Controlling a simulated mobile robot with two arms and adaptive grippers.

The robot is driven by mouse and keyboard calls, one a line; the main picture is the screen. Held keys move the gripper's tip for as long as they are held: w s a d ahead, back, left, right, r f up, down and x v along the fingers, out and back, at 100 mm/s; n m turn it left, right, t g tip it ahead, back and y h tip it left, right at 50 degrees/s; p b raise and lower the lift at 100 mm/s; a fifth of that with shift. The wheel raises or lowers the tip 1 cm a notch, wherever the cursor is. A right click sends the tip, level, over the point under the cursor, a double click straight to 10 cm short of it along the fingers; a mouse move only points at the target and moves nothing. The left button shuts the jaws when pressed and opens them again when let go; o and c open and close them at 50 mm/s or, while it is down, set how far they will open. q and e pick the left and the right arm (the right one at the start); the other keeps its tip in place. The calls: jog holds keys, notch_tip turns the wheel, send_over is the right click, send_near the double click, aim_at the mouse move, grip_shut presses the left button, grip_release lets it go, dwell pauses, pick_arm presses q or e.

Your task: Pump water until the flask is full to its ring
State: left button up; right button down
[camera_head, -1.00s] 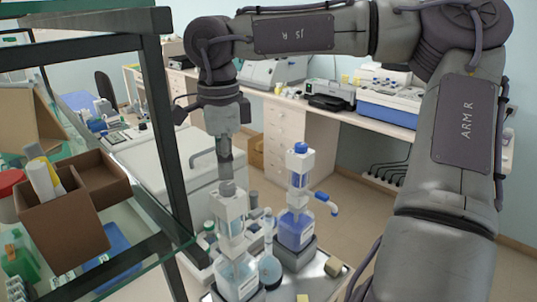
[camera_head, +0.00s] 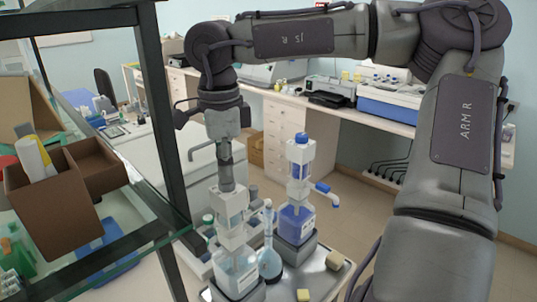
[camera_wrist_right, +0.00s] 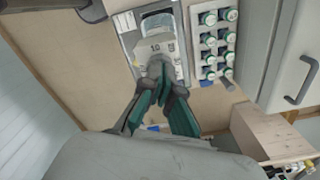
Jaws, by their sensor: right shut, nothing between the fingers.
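A clear dispenser bottle (camera_head: 236,272) with a white pump head stands at the front of the small bench. My right gripper (camera_head: 227,186) points straight down at the top of this pump, its fingers shut and empty. In the right wrist view the closed fingertips (camera_wrist_right: 158,72) lie over the grey pump top, which they partly hide. Beside the bottle stands a narrow-necked flask (camera_head: 270,264) with a round bulb. Its liquid level and ring are too small to tell. My left gripper is out of view.
A second dispenser with blue liquid (camera_head: 296,224) and a blue-tipped spout stands behind to the right. Several capped vials (camera_wrist_right: 209,42) stand beside the pump. A dark-framed glass shelf with a brown box (camera_head: 60,212) is close on the left.

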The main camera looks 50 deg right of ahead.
jog(key=shift+f+b, duration=0.9)
jog(key=shift+f, duration=0.6)
jog(key=shift+r+p, duration=2.25)
jog(key=shift+r, duration=0.85)
notch_tip(320, 180, up, 5)
jog(key=p, duration=0.4)
jog(key=shift+f, duration=0.1)
